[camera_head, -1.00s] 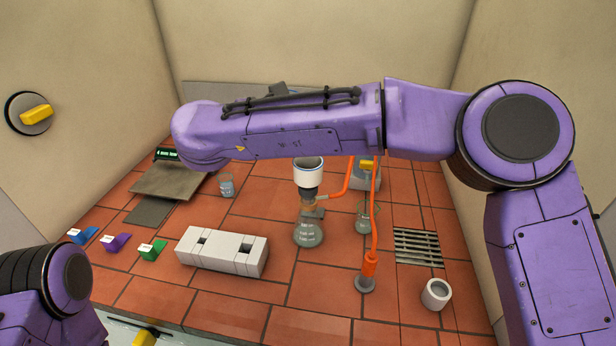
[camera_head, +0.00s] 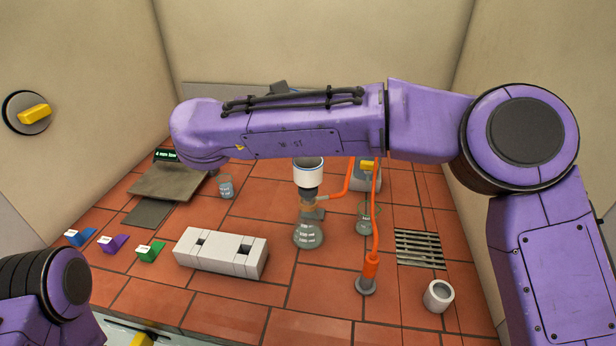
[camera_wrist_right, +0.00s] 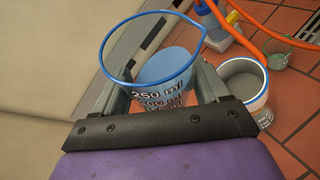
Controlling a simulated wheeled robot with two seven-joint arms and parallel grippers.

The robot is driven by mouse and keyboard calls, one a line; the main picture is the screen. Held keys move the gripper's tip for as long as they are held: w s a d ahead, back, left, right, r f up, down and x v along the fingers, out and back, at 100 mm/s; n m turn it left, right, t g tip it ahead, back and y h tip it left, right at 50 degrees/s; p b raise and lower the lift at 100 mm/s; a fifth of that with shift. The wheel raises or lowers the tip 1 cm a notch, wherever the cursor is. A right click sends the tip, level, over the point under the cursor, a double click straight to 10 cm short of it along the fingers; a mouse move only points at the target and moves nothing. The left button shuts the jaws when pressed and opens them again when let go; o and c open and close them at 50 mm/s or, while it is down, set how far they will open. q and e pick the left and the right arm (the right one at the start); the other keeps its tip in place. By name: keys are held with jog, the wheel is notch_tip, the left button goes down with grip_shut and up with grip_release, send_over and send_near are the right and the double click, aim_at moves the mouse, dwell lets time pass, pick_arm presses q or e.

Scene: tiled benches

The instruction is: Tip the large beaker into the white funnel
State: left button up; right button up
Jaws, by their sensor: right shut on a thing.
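The large beaker (camera_wrist_right: 163,80) has a blue rim and "250 ml" markings, and holds bluish liquid. In the right wrist view my right gripper (camera_wrist_right: 168,98) is shut on it, with a finger on each side. The white funnel (camera_head: 308,174) stands on a conical flask (camera_head: 308,234) in the head view. Its open grey mouth also shows in the right wrist view (camera_wrist_right: 262,99), just right of the beaker and apart from it. My right arm hides the beaker, my right gripper and part of the funnel's top in the head view. My left gripper is out of view.
An orange hose runs from the funnel's neck past a second flask (camera_head: 364,222) to an orange-topped fitting (camera_head: 369,272). A white block (camera_head: 221,254), a small beaker (camera_head: 226,187), a white cup (camera_head: 438,296) and a drain grate (camera_head: 419,249) occupy the tiles. The front tiles are mostly clear.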

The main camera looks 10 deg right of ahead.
jog(key=shift+w+a+m+t+b, duration=0.1)
jog(key=shift+m+t+b, duration=0.5)
jog(key=shift+b, duration=2.25)
jog(key=shift+w+a+m+t+b, duration=0.1)
jog(key=shift+m+t+b, duration=0.45)
jog(key=shift+b, duration=2.3)
dwell(2.3)
